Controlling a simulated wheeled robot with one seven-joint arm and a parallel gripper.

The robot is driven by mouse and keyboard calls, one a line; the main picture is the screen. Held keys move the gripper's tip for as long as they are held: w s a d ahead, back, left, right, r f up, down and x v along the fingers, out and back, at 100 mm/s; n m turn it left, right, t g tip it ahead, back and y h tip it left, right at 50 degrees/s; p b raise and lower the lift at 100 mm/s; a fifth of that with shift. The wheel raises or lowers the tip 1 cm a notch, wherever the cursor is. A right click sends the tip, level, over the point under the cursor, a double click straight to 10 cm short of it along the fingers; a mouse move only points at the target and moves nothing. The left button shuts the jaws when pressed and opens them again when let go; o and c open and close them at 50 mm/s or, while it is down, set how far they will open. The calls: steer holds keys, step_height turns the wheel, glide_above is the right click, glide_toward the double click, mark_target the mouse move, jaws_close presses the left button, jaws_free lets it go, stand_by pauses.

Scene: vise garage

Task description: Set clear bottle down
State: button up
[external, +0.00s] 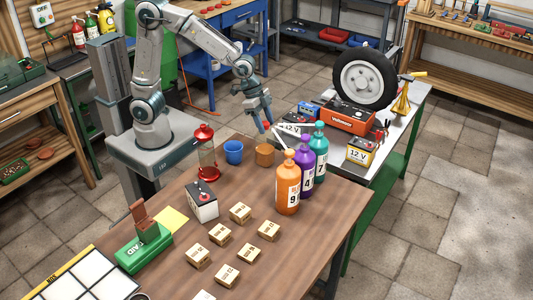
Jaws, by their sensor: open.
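A blue cup (233,152) and a brown cup (265,155) stand near the clear bottle. Orange (288,188), purple (312,158) and teal (320,142) bottles stand at right. A battery (202,201) and several small wooden blocks (240,212) occupy the middle. The front right is clear.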

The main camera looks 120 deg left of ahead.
steer(key=v, duration=1.2)
steer(key=s+d+f+g, duration=0.1)
steer(key=s+d+f, duration=0.3)
steer(key=s+d, duration=0.3)
steer(key=s+d+f+m+g, duration=0.1)
steer(key=s+d+f, duration=0.2)
steer(key=s+d, duration=0.5)
steer(key=shift+s+d+f, duration=0.2)
steer(key=shift+s+f, duration=0.15)
steer(key=shift+s, duration=0.3)
